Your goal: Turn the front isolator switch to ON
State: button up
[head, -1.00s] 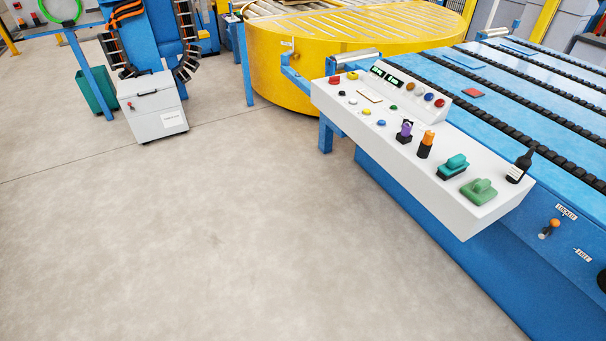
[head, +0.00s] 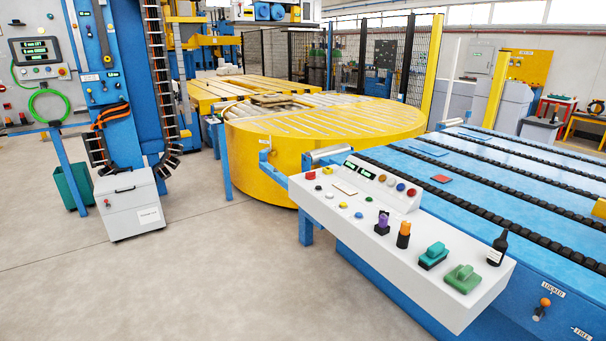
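I cannot make out a part clearly marked as the front isolator switch or an ON label. A white control console (head: 355,232) stands at the right front with several coloured buttons and knobs. On it are a teal handle (head: 433,256) and a green handle (head: 463,279). An orange-tipped lever (head: 542,309) sits on the blue conveyor's side between labels that read LOCKED and FREE. A grey box (head: 128,205) on the floor at left has a small reddish knob and an unreadable label. My gripper is not in view.
A round yellow turntable (head: 268,165) fills the middle, with the blue roller-chain conveyor (head: 440,190) at right. A blue column with a control panel (head: 40,55) and a green bin (head: 72,188) stand at left. Open floor (head: 190,290) lies in front.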

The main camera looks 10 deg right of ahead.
aim_at(309, 175)
jog(key=i+j, duration=0.25)
jog(key=i+j+z, duration=0.15)
jog(key=j, duration=0.3)
jog(key=i+j, duration=0.3)
jog(key=i+j+z, duration=0.15)
jog(key=j, duration=0.3)
jog(key=i+j, duration=0.25)
jog(key=j, duration=0.15)
jog(key=i+j+z, duration=0.15)
jog(key=j, duration=0.25)
jog(key=i+j, duration=0.25)
jog(key=j, duration=0.15)
jog(key=i+j+z, duration=0.15)
jog(key=j, duration=0.3)
